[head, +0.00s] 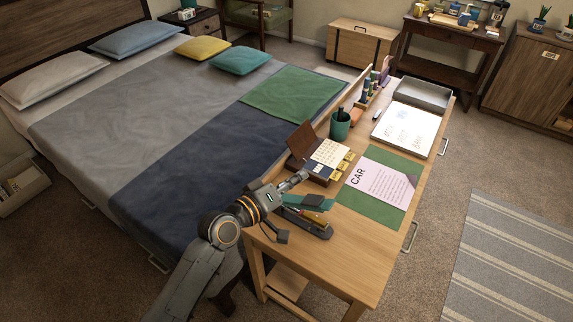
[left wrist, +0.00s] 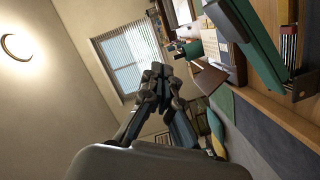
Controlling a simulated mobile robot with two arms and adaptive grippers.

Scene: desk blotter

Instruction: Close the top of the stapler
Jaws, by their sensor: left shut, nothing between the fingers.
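The stapler (head: 318,203) sits near the front left of the wooden desk in the head view. Its teal top is raised apart from the dark base, with a yellowish part between them. The teal top also shows large at the upper right of the left wrist view (left wrist: 247,38). My left gripper (head: 301,177) is shut and empty, just behind and to the left of the stapler's raised top; its closed fingers show in the middle of the left wrist view (left wrist: 159,74). The arm hides part of the stapler's left end. My right gripper is not in view.
A brown calendar box (head: 302,140) stands just behind the gripper. A green blotter (head: 352,201) with a pink CAR sheet (head: 380,183) lies to the right. Bare desk lies in front.

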